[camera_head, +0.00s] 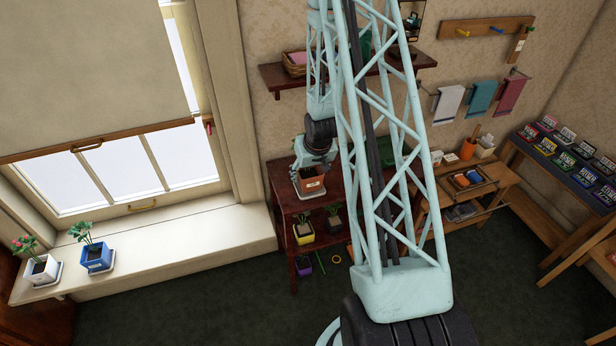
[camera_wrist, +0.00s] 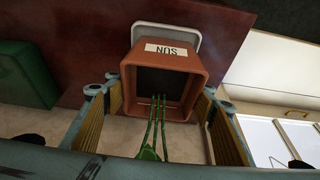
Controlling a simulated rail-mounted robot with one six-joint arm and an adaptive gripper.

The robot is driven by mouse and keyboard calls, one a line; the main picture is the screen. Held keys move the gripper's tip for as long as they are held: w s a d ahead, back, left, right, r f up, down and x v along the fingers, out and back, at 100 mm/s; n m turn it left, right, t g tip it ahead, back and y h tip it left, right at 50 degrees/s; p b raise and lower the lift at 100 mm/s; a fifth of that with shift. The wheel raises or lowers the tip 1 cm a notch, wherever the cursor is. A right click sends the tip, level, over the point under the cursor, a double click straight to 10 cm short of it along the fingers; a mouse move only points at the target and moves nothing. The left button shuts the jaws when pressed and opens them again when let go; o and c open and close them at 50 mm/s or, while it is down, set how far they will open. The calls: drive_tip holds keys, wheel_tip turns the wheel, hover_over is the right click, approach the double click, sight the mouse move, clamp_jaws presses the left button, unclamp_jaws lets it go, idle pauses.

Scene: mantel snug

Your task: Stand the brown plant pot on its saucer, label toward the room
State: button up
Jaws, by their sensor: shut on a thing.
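The brown plant pot (camera_wrist: 142,64) is an orange-brown square pot with dark soil and green stems; it also shows in the head view (camera_head: 311,187). Its white label (camera_wrist: 167,50) reads upside down in the wrist view, on the side toward the top of the picture. My gripper (camera_wrist: 161,103) is shut on the pot, with a yellow-padded finger on either side; it also shows in the head view (camera_head: 312,165). A pale saucer (camera_wrist: 152,28) shows behind the pot in the wrist view. I cannot tell whether pot and saucer touch.
The dark red shelf unit (camera_head: 287,205) holds a yellow pot (camera_head: 304,235) on a lower shelf. A green object (camera_wrist: 22,75) is at the left in the wrist view. The windowsill (camera_head: 180,245) has a white pot (camera_head: 40,270) and a blue pot (camera_head: 96,258), and clear room to their right.

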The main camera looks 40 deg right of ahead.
drive_tip(key=shift+f, duration=0.65)
drive_tip(key=shift+f, duration=0.2)
drive_tip(key=o, duration=1.1)
drive_tip(key=shift+r, duration=0.25)
drive_tip(key=shift+v, duration=2.35)
drive_tip(key=shift+p+v, duration=0.35)
drive_tip(key=shift+v, duration=3.25)
drive_tip(key=shift+a+r, duration=0.1)
